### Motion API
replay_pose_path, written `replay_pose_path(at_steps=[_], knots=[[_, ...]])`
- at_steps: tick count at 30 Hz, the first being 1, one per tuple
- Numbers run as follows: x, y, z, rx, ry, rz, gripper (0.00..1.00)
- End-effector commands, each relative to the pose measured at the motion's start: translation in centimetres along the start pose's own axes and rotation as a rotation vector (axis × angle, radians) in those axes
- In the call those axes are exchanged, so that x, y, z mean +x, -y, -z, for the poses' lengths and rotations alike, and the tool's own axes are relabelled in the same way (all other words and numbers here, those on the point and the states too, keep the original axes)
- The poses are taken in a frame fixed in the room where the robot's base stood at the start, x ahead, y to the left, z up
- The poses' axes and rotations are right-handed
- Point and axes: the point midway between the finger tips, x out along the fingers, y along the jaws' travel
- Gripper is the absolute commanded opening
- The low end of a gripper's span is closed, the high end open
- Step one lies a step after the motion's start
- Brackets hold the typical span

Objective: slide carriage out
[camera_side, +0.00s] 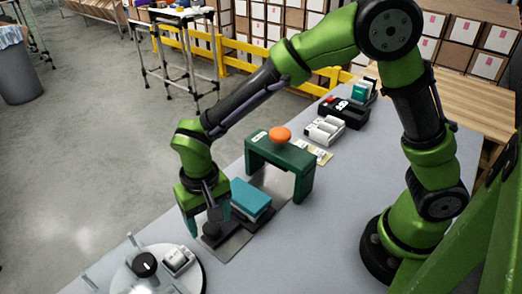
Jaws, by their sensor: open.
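A dark carriage (234,224) carrying a teal block (251,198) lies on a light metal plate (231,247) on the grey table. The plate runs back under a dark green arch (279,160) with an orange knob (280,135) on top. The block stands in front of the arch, on the near side. My gripper (208,226) is open and low at the carriage's near left end, around or close to a dark round part there. The arm hides some of this end, so I cannot tell whether the fingers touch it.
A round white turntable (190,276) with a black knob and a light block stands at the near left. Behind the arch are a white part (324,130), a black box (343,113) and a small teal item (361,89). The table right of the arch is mostly clear.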

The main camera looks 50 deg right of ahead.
Motion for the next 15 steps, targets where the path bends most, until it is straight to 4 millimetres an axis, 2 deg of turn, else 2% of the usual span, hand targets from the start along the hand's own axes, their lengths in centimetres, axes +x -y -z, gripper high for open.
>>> replay_pose_path(at_steps=[1,9,15], knots=[[-1.3,0.1,0.1,0.000,-0.006,0.005,0.69],[-8.0,0.1,0.1,-0.001,-0.006,0.006,0.69],[-12.1,0.1,0.0,-0.001,-0.004,0.006,0.69]])
